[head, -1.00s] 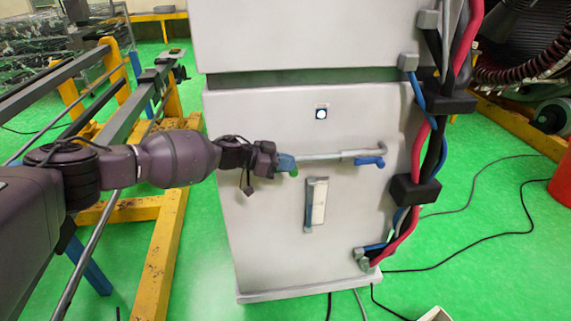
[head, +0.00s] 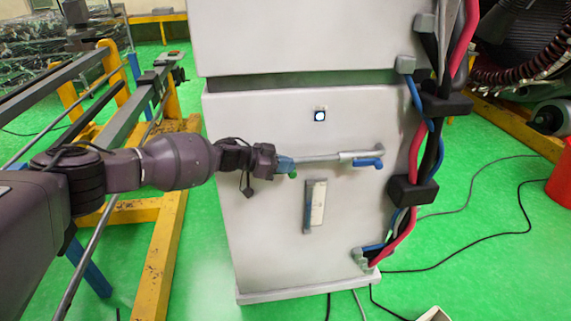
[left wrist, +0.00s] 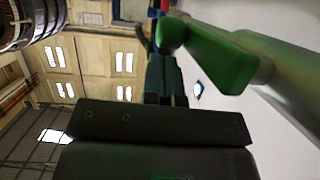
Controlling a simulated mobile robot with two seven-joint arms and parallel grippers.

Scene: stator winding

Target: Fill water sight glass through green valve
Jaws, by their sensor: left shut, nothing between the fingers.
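The green valve (head: 293,175) sits at the left end of a grey pipe (head: 320,157) on the front of a white cabinet. In the left wrist view its green lever (left wrist: 215,57) is large and close. My left gripper (head: 284,164) is at that end of the pipe, and its fingers (left wrist: 166,80) are shut and empty beside the lever. Whether they touch it I cannot tell. The sight glass (head: 318,203) is a narrow upright strip below the pipe; its water level is too small to read. A blue valve handle (head: 368,163) is at the pipe's right end. My right gripper is out of view.
The white cabinet (head: 260,250) stands on a green floor. Red, blue and black hoses (head: 414,150) run down its right side. Yellow and grey frames (head: 160,250) stand at the left. A round light (head: 320,116) is above the pipe.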

